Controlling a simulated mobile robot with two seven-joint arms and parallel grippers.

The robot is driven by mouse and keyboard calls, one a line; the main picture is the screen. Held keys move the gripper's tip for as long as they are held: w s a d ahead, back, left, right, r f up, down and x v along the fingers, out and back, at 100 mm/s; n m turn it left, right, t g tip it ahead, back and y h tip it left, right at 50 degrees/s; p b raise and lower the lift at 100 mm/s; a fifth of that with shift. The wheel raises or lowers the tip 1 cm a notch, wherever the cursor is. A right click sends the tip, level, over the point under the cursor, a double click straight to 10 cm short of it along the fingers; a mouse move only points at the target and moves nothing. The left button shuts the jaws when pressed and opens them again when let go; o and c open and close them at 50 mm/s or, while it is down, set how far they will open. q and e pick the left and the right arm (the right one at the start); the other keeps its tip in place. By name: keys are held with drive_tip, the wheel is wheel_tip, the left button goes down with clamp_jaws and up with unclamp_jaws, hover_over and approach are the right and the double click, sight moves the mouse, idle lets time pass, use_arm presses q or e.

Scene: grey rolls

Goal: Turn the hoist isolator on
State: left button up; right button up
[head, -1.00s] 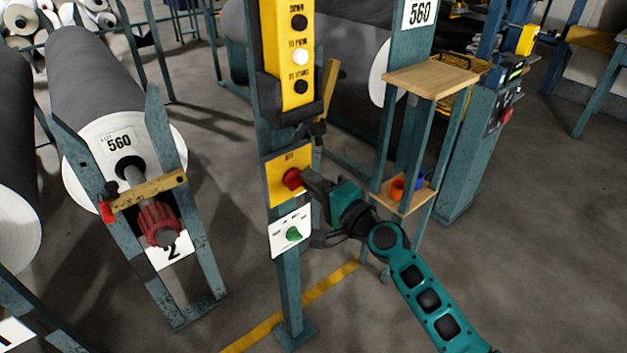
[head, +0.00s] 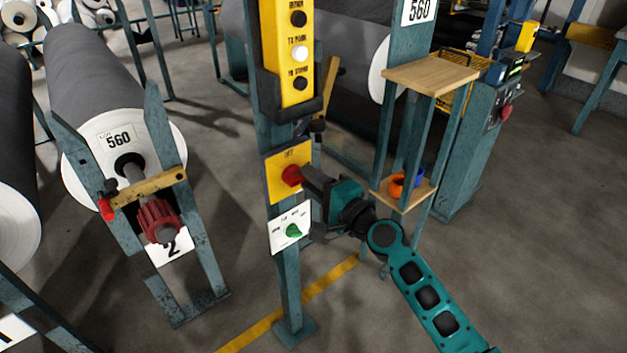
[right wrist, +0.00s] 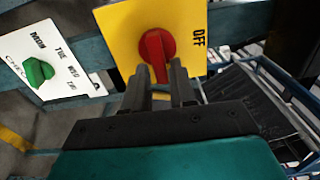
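The isolator is a red rotary knob (head: 291,176) on a yellow plate (head: 274,188) fixed to a teal post. The plate's label reads OFF in the right wrist view, where the red knob (right wrist: 156,50) also shows. My right gripper (head: 308,178) is at the knob, coming from the right. In the right wrist view its two fingers (right wrist: 160,82) stand apart, with a narrow gap between them. The knob's near end lies at the mouth of that gap; firm contact is not visible. My left gripper is not in view.
A white plate with a green selector (head: 293,231) sits just below the yellow plate. A yellow push-button box (head: 286,85) hangs above. A wooden-shelved stand (head: 432,76) is close on the right. A grey roll (head: 88,75) rests at left.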

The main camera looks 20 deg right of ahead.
drive_tip(key=shift+o, duration=1.2)
drive_tip(key=b+v, duration=0.1)
drive_tip(key=v, duration=1.2)
drive_tip(key=shift+b, duration=0.4)
